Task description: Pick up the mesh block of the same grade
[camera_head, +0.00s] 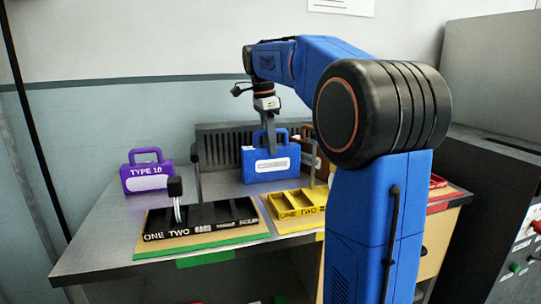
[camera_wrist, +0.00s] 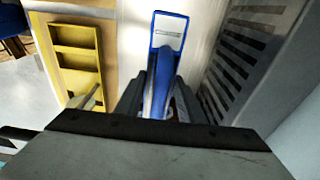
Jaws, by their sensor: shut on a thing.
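My gripper (camera_head: 270,150) points down and is shut on the handle of a blue case-like block (camera_head: 257,170). The block stands upright on the table with a white label on its front; its lettering is too small to read. In the wrist view the blue block (camera_wrist: 155,88) runs between my two fingers (camera_wrist: 158,75). A purple case-like block (camera_head: 148,182) with a handle and the words "TYPE 10" stands apart at the left. I cannot make out mesh on either block, nor match a grade.
A black tray (camera_head: 202,235) marked "ONE TWO" on a green base holds a black-topped piece (camera_head: 175,187). A yellow tray (camera_head: 297,211) lies right of it, also in the wrist view (camera_wrist: 77,60). A dark slatted rack (camera_head: 215,150) stands behind the blue block.

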